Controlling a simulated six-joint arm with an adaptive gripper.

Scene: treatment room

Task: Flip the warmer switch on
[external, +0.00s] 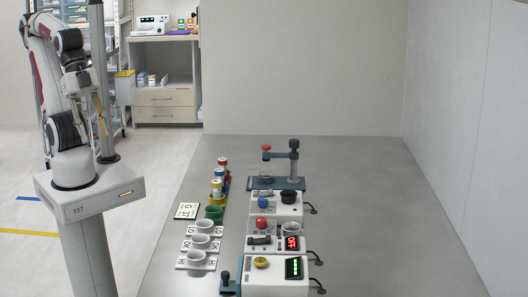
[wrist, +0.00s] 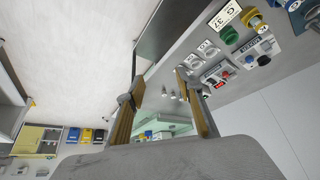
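The middle white unit (external: 273,235) on the table has a red knob (external: 261,222), a dark lever-like switch (external: 260,240), a pale cup and a red display (external: 292,243) that seems to read OFF. No label legibly says which unit is the warmer. In the wrist view a unit with red details (wrist: 219,73), probably the same one, shows small beyond the fingers. My gripper (wrist: 160,84) is open and empty, with two tan fingers apart. In the external view my arm is folded at the left, well away from the units.
A front unit (external: 275,280) has a yellow knob and green display; a back unit (external: 276,205) has a blue knob. A clamp stand (external: 294,160) is behind. Cups on cards (external: 195,262) and stacked coloured jars (external: 217,188) stand left of the units. The table's right side is clear.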

